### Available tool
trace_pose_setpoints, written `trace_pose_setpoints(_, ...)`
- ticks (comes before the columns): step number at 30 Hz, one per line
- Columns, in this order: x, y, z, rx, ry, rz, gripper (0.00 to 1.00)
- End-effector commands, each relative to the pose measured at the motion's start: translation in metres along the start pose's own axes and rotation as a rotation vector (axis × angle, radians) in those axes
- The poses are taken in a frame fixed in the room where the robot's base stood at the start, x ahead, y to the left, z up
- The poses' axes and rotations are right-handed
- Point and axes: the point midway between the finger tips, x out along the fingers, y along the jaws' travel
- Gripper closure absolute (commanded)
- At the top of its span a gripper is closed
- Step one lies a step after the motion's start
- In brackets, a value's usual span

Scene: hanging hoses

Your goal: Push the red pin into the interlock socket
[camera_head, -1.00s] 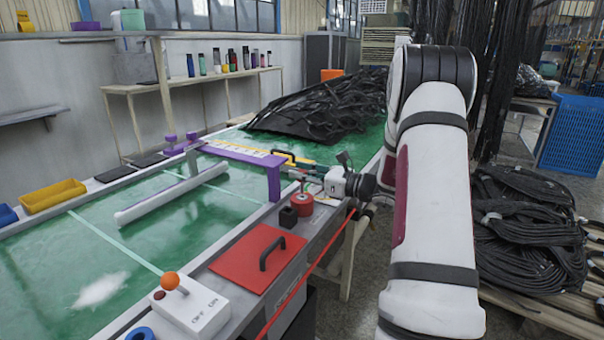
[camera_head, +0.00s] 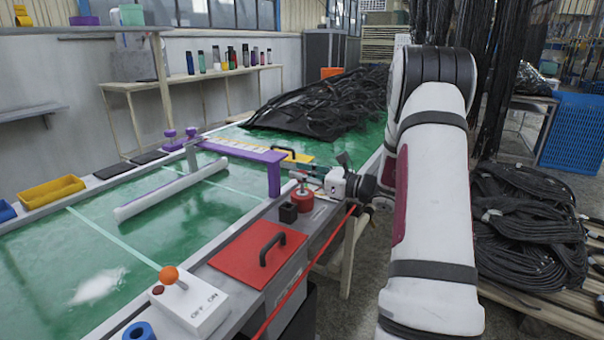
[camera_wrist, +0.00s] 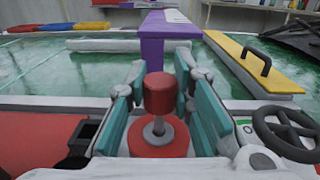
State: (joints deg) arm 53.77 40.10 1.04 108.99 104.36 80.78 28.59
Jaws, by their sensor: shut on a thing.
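The red pin (camera_wrist: 159,92) stands upright in the wrist view, with a red cylindrical head on a grey metal stem. The stem meets a round red base (camera_wrist: 158,142) below. The pin's head also shows in the head view (camera_head: 298,175), above the red base (camera_head: 304,200). My gripper (camera_wrist: 161,98) has its teal finger pads on either side of the pin and is shut on it. In the head view my gripper (camera_head: 311,183) reaches in from the right. A small black open-topped box (camera_head: 288,212) stands beside the base. I cannot tell which part is the interlock socket.
A red plate with a black handle (camera_head: 260,254) lies nearer on the edge. A white switch box with an orange knob (camera_head: 188,302) stands in front. A purple bar (camera_head: 235,155) crosses behind. A black handwheel (camera_wrist: 288,132) is close right of my fingers in the wrist view.

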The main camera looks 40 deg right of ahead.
Motion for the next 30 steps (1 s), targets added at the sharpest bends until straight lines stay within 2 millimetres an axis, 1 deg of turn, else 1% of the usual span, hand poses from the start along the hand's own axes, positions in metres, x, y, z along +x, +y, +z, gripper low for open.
trace_pose_setpoints(30,0.000,0.001,-0.024,0.001,0.000,0.000,1.00)
